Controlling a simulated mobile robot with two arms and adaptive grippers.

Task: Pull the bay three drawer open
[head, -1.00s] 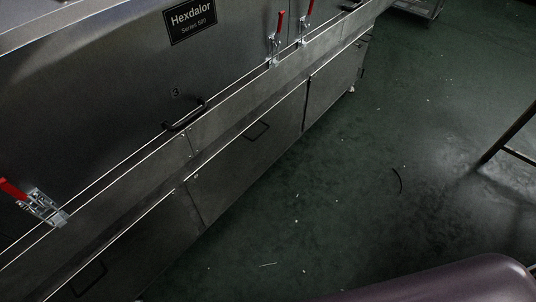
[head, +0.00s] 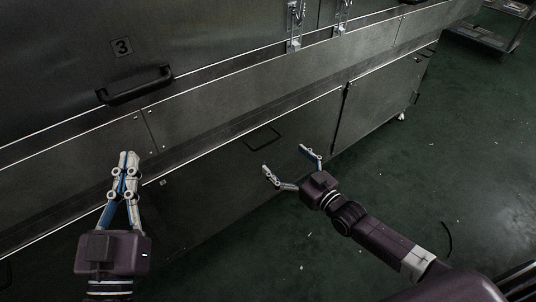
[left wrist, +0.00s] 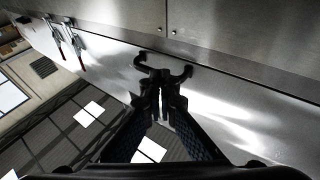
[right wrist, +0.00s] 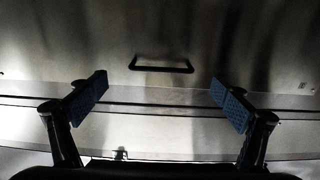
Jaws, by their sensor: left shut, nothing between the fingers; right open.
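A black bar handle (head: 135,85) is on the steel front just below the number 3 label (head: 121,47). Lower down, a panel (head: 225,165) carries a thin dark wire pull (head: 263,138). The frames do not settle which of these belongs to the bay three drawer. My left gripper (head: 127,156) is shut and empty, below the black handle in the head view. In the left wrist view the handle (left wrist: 141,62) shows just beyond the fingertips; contact cannot be told. My right gripper (head: 289,163) is open, facing the wire pull, which shows between its fingers in the right wrist view (right wrist: 161,69).
Toggle clamps (head: 295,28) stand on the ledge to the right of the black handle. Another lower panel (head: 380,100) is further right. A metal cart (head: 490,30) stands at the far right. The green floor (head: 400,190) before the dryer is mostly clear, with small scraps.

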